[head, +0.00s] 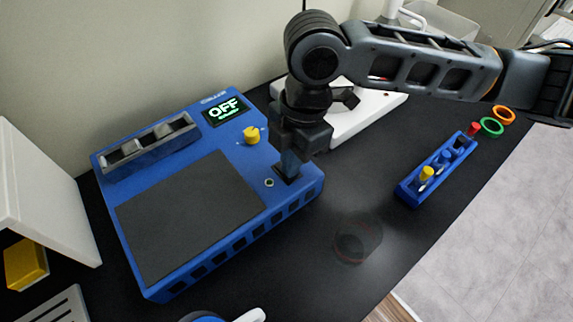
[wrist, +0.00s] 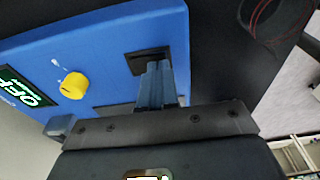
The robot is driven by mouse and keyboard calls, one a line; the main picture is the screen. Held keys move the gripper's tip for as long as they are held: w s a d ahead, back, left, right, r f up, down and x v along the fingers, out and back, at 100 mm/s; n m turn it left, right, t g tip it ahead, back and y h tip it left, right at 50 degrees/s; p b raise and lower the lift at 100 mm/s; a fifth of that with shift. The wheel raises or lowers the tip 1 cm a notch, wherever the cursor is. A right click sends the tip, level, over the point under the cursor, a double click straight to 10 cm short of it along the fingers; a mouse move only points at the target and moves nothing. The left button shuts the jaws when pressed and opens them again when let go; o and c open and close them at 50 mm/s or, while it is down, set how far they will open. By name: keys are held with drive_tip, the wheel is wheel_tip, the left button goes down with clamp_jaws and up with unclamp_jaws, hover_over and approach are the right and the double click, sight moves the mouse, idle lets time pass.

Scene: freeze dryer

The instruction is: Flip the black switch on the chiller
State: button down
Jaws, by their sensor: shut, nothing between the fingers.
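The chiller (head: 265,205) is a blue box with a dark flat top plate, and its small screen (head: 226,109) reads OFF in green. A yellow knob (head: 252,134) sits below the screen; it also shows in the wrist view (wrist: 74,86). The black switch (wrist: 146,56) lies in the blue panel near the chiller's corner, partly covered by my fingers. My gripper (head: 289,168) points down over the switch, shut and empty, with its fingertips at or very close to it. I cannot tell whether they touch.
A clear round vessel (head: 357,238) stands on the black table in front. A white device (head: 365,115) is behind my gripper.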

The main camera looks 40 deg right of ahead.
drive_tip(key=shift+f, duration=0.15)
wheel_tip(320, 180, up, 5)
drive_tip(key=p, duration=0.7)
drive_tip(key=shift+p, duration=0.3)
drive_tip(key=shift+r, duration=1.05)
